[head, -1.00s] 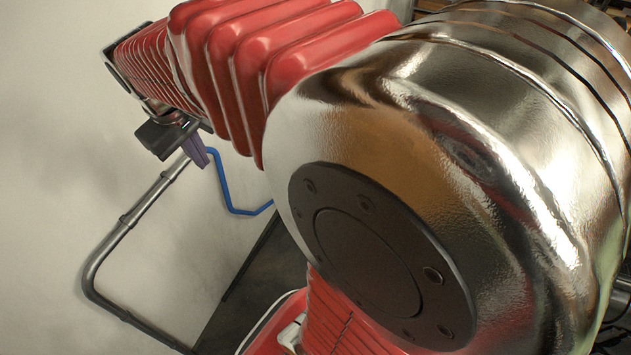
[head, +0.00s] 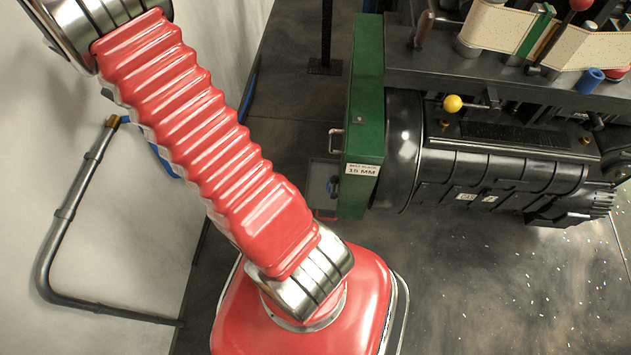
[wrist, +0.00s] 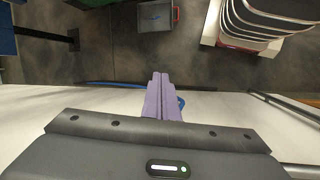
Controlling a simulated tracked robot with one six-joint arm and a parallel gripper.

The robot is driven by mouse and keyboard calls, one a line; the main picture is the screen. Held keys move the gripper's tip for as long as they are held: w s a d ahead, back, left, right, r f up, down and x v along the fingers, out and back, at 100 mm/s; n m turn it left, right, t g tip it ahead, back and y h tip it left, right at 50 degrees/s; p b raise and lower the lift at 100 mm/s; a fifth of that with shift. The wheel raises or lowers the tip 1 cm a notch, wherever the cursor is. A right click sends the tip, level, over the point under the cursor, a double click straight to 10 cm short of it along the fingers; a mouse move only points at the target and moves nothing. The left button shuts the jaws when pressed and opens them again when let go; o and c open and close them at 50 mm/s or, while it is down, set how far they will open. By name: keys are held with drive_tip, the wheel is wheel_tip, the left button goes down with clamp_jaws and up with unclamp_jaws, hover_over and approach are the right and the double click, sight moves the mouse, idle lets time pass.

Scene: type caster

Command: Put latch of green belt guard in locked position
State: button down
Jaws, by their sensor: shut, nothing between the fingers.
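The green belt guard (head: 362,120) stands upright at the left end of the black machine in the head view. A small metal handle-like piece (head: 334,138) sticks out from its left side. It may be the latch, but its position is too small to read. My gripper (wrist: 160,76) shows in the wrist view with its purple fingers shut together and empty. It is over the strip where the pale wall meets the dark floor, apart from anything. My gripper is out of the head view. I cannot make out the guard or its latch clearly in the wrist view.
The black machine (head: 490,165) has a yellow knob (head: 453,104) and levers on top. A grey pipe (head: 62,215) runs along the pale wall at left. A grey bin (wrist: 155,18) sits on the floor. Part of a blue pipe (wrist: 110,85) shows behind my fingers.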

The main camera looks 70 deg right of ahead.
sight(334, 187)
drive_tip(key=s+d+f+g, duration=0.25)
drive_tip(key=d+f, duration=0.35)
drive_tip(key=f, duration=0.4)
drive_tip(key=s+d+f+g, duration=0.1)
drive_tip(key=s+d+f, duration=0.3)
drive_tip(key=f, duration=0.5)
drive_tip(key=s+d+f+g, duration=0.2)
drive_tip(key=d+f, duration=0.5)
drive_tip(key=f, duration=0.3)
drive_tip(key=s+d+f+n+g+y, duration=0.1)
drive_tip(key=s+f+n+g, duration=0.1)
drive_tip(key=s+f, duration=1.9)
wheel_tip(334, 187, down, 4)
drive_tip(key=shift+f+g, duration=0.1)
drive_tip(key=shift+g, duration=0.65)
drive_tip(key=shift+s, duration=0.15)
drive_tip(key=s+d+f, duration=0.1)
drive_tip(key=s+d, duration=0.1)
drive_tip(key=s, duration=0.7)
